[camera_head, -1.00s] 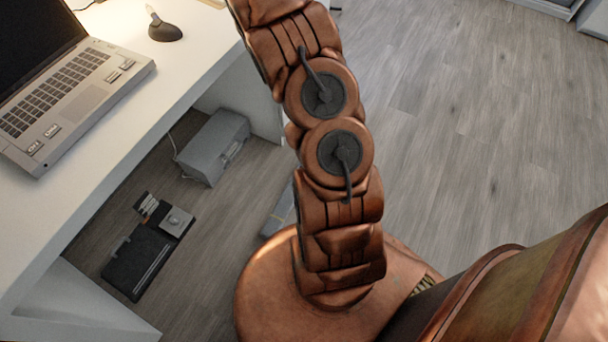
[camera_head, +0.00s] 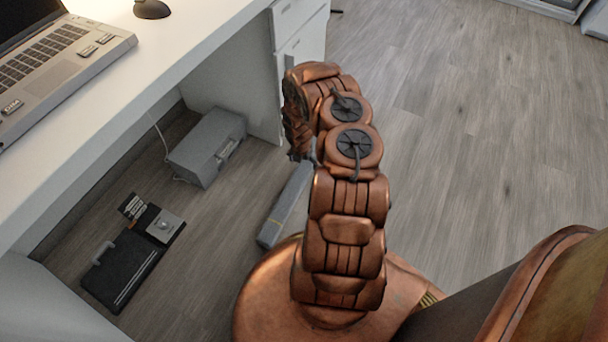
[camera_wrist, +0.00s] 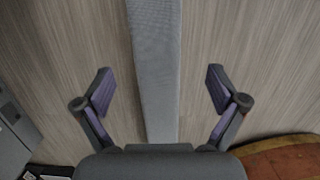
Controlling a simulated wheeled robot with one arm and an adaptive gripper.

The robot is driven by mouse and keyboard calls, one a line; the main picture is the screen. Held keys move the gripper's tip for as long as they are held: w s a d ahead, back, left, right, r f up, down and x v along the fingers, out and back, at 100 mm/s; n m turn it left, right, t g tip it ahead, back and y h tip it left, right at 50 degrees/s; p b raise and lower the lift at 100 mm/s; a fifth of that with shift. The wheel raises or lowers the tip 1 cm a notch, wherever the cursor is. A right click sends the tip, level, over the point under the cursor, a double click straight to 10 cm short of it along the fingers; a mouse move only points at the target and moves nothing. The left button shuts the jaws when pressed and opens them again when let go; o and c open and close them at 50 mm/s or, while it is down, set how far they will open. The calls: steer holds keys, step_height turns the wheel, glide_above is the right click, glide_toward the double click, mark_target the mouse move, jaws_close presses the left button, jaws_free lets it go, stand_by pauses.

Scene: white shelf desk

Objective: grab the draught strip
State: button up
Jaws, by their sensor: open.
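The draught strip, a long grey bar (camera_head: 285,207), lies on the wooden floor beside my base, partly hidden by my arm in the head view. In the wrist view the strip (camera_wrist: 155,50) runs from the top edge down to the gripper body, which hides its near end region. My gripper (camera_wrist: 160,78) is open and empty, with one finger on each side of the strip and floor showing between finger and strip. In the head view the gripper is mostly hidden behind my arm.
A grey box (camera_head: 207,148) stands on the floor under the white desk (camera_head: 185,45). A black tray-like item (camera_head: 122,268) lies nearer. A laptop (camera_head: 75,65) is on the desktop. The floor at right is open.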

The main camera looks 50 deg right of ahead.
mark_target(303, 168)
step_height(303, 168, down, 3)
steer(key=shift+d+f+b, duration=0.1)
steer(key=shift+f+b, duration=0.05)
steer(key=shift+b, duration=0.6)
steer(key=shift+w+d+f+b, duration=0.15)
steer(key=shift+f+b, duration=0.4)
steer(key=shift+f, duration=0.3)
steer(key=shift+w+d+f+b, duration=0.15)
steer(key=shift+f+b, duration=0.35)
steer(key=shift+f, duration=0.3)
steer(key=shift+w+d+f+b, duration=0.15)
steer(key=shift+f+b, duration=0.4)
steer(key=shift+f, duration=0.3)
steer(key=shift+c, duration=0.4)
steer(key=c, duration=1.7)
